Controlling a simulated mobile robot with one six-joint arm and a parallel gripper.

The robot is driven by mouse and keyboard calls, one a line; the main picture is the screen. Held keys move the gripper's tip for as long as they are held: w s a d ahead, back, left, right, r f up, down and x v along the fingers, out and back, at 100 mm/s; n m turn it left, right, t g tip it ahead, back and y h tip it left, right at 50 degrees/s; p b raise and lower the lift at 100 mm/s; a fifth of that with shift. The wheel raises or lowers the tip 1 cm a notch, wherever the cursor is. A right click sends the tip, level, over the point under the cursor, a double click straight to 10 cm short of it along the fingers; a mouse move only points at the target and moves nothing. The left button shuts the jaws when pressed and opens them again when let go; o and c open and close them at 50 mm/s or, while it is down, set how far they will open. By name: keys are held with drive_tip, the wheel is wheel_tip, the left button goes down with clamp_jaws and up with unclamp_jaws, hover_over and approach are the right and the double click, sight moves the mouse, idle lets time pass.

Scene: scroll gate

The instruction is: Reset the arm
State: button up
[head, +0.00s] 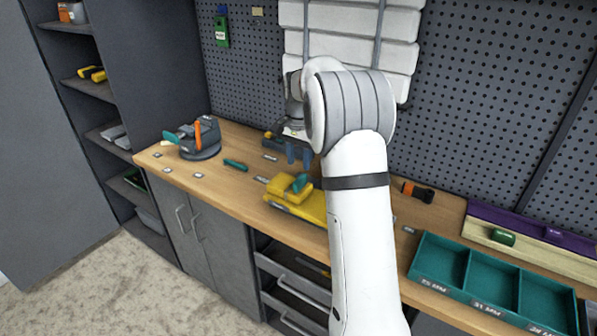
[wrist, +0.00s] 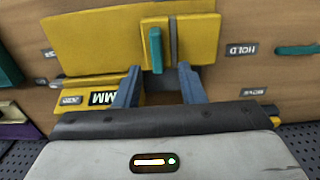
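My white arm rises through the middle of the head view and bends over the wooden workbench (head: 232,187). My gripper (head: 298,156) hangs above the bench, behind the yellow block device (head: 292,199). In the wrist view, the two blue-grey fingers of my gripper (wrist: 158,78) stand well apart with nothing held between them. The yellow device (wrist: 95,45) lies just beyond the fingertips, with a teal upright piece (wrist: 155,48) near the gap between them. I cannot tell whether the fingers touch the device. My forearm hides part of the bench and device.
A grey device with an orange lever (head: 199,138) stands at the bench's left. A small teal piece (head: 235,165) lies nearby. A teal compartment tray (head: 440,262), a purple-backed rack (head: 490,220) and an orange-black tool (head: 417,192) are at the right. A pegboard (head: 480,110) stands behind.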

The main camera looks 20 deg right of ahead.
drive_tip(key=shift+r, duration=0.5)
